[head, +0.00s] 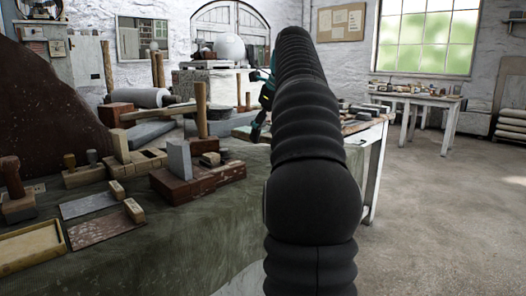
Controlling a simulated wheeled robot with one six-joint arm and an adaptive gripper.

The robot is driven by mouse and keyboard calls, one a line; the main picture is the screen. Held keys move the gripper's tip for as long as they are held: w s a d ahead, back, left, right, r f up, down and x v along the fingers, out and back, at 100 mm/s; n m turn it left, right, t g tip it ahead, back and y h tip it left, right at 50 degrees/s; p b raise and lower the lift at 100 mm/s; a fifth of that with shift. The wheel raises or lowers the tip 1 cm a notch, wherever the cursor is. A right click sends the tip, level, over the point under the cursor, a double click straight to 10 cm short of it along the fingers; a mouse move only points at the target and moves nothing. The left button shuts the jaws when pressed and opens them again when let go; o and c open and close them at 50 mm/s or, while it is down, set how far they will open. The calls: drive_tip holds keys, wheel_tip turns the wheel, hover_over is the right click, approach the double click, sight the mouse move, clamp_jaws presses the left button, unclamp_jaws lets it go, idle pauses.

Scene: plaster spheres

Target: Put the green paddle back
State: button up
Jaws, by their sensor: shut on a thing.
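My gripper (258,127), dark with teal parts, shows just left of my black ribbed arm, over the far right part of the workbench. It points down, and my arm hides part of it. A flat greenish piece (232,124), which looks like the green paddle, lies at its fingertips, to their left. My gripper is shut on it. The paddle's far side and its handle are hard to make out, and I cannot tell whether it touches the surface below.
The green-covered workbench (150,250) holds wooden blocks, a grey upright block (179,158), posts and a shallow wooden tray (32,246). A white sphere (229,47) stands behind. A brown mound (45,110) rises at left. The floor at right is clear.

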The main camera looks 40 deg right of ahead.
sight(265, 142)
drive_tip(key=shift+w+a+f, duration=0.15)
drive_tip(key=shift+w+a, duration=0.05)
drive_tip(key=shift+f, duration=0.35)
drive_tip(key=shift+f+b, duration=0.95)
drive_tip(key=shift+f, duration=0.7)
drive_tip(key=shift+f, duration=0.1)
drive_tip(key=o, duration=1.2)
drive_tip(key=shift+o, duration=0.2)
drive_tip(key=p+v, duration=0.3)
drive_tip(key=v, duration=0.9)
